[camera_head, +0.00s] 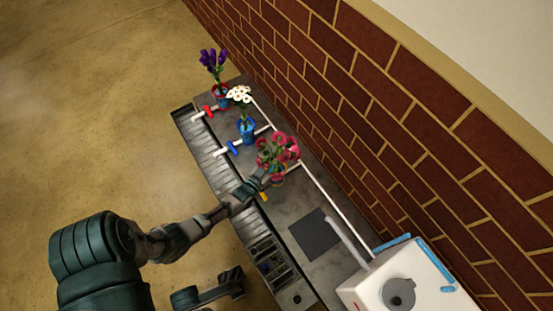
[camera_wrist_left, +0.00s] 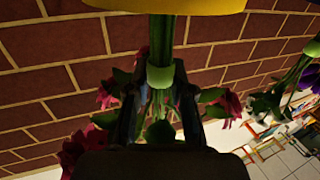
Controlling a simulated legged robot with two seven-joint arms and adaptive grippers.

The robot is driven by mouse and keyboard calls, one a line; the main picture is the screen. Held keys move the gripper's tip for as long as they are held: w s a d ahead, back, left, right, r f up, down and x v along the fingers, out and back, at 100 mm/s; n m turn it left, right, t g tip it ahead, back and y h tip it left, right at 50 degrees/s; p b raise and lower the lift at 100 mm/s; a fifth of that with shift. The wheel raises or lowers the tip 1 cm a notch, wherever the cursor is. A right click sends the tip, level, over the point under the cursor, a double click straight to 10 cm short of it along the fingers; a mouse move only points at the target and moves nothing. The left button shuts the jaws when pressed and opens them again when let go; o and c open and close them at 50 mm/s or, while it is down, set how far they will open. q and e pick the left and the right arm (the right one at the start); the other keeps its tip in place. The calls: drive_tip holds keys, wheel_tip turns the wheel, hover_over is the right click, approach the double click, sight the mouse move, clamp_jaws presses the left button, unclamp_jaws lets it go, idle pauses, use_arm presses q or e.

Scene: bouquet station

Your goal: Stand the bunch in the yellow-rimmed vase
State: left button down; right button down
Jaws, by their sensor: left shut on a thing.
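The bunch of pink-red flowers (camera_head: 278,150) is in my left gripper (camera_head: 264,178), above the grey bench. In the left wrist view its green stems (camera_wrist_left: 166,35) and light green band (camera_wrist_left: 160,76) run between the fingers (camera_wrist_left: 160,110), which are shut on it. The blooms (camera_wrist_left: 228,108) hang toward the bottom of that picture. A yellow rim (camera_wrist_left: 165,5) at its top edge meets the stems; whether they are inside it or behind it I cannot tell. The rest of that vase is hidden in the head view by my gripper and the flowers.
A blue vase (camera_head: 246,131) with white flowers and a red vase (camera_head: 220,98) with purple flowers stand farther up the bench. A white pipe (camera_head: 322,186) runs along the bench near the brick wall. A dark square (camera_head: 314,234) lies bare, and a white machine (camera_head: 398,281) stands lower right.

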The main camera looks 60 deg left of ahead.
use_arm(q)
drive_tip(key=c, duration=0.9)
unclamp_jaws()
drive_tip(key=shift+c, duration=0.2)
